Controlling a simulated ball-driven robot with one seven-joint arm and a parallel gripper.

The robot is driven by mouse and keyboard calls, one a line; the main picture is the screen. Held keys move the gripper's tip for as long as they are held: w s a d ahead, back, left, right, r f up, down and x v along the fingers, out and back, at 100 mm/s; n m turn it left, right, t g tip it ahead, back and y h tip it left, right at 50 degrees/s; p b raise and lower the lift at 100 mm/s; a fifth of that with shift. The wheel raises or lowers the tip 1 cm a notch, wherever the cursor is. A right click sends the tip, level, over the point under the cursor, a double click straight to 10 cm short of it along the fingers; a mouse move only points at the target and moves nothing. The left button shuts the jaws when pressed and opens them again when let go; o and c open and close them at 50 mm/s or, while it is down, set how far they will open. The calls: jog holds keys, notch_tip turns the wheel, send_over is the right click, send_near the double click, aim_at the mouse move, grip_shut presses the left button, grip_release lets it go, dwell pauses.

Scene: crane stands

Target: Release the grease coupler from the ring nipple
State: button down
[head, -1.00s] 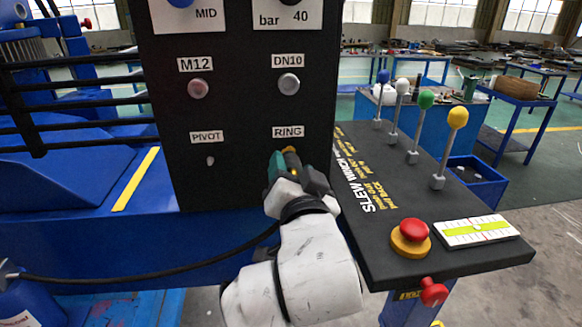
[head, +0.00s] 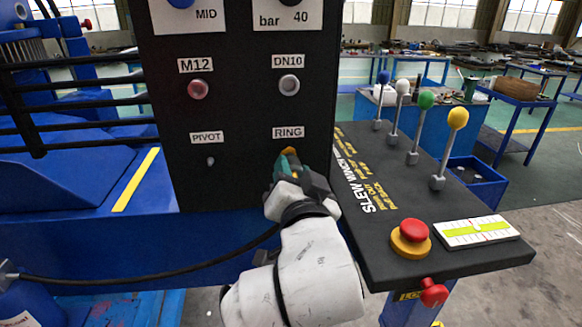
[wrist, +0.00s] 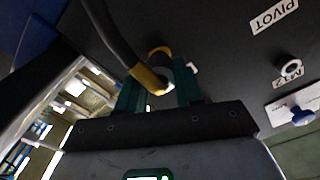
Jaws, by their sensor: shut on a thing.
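The grease coupler shows as a small yellow piece (head: 289,151) just below the RING label on the black panel (head: 240,180). In the wrist view the coupler (wrist: 148,79) has a yellow collar and a silvery body, with a black hose running off it up and left. My gripper (head: 287,161) is at the panel, its green fingers (wrist: 158,92) on either side of the coupler and shut on it. The ring nipple is hidden behind the coupler and fingers, so I cannot tell whether the two are still joined.
The PIVOT nipple (head: 210,161) is bare to the left, with the M12 (head: 197,89) and DN10 (head: 289,85) fittings above. Right of the panel, a dark console (head: 440,215) carries several ball-topped levers, a red button (head: 411,232) and a yellow-white level. A black hose (head: 150,279) runs low at left.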

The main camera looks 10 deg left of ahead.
jog(key=shift+v, duration=1.75)
